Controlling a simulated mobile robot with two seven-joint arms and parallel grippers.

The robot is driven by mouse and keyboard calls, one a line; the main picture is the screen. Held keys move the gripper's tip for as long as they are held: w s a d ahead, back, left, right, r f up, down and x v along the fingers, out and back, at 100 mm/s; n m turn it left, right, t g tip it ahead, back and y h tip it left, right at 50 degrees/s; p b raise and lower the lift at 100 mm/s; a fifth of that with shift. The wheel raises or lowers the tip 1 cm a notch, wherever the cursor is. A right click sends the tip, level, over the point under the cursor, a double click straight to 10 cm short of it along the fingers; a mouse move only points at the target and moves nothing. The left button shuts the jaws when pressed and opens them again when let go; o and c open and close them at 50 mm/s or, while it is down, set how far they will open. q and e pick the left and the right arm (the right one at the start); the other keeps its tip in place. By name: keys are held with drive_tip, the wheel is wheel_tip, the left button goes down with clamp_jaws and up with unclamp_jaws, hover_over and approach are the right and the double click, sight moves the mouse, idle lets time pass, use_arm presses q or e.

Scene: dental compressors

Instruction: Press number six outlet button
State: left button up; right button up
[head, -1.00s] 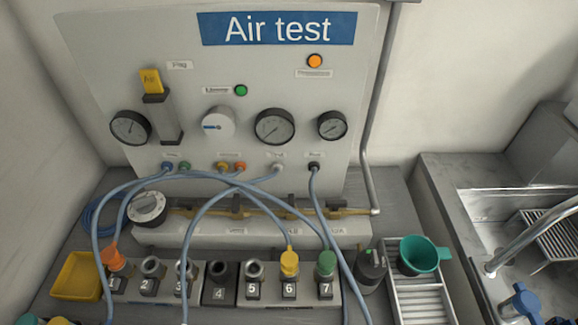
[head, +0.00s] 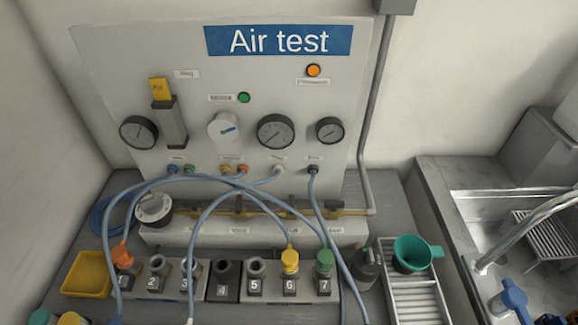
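The number six outlet (head: 289,287) is in the row of numbered outlets along the front of the bench. A yellow connector (head: 290,260) with a blue hose sits on top of it, above the label 6. Outlet five (head: 255,284), with a bare top, stands to its left. Outlet seven (head: 323,286), with a green connector (head: 324,261), stands to its right. Outlet four (head: 223,290) is dark, and outlet one (head: 122,284) has an orange connector. Neither of my grippers is in the head view.
The grey Air test panel (head: 290,100) with gauges stands behind. Blue hoses (head: 200,208) cross in front of the outlets. A yellow tray (head: 86,275) is at left. A green funnel (head: 412,254) on a slatted rack (head: 415,298) and a sink are at right.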

clamp_jaws()
idle(0.8)
drive_tip(key=shift+w, duration=0.1)
idle(0.4)
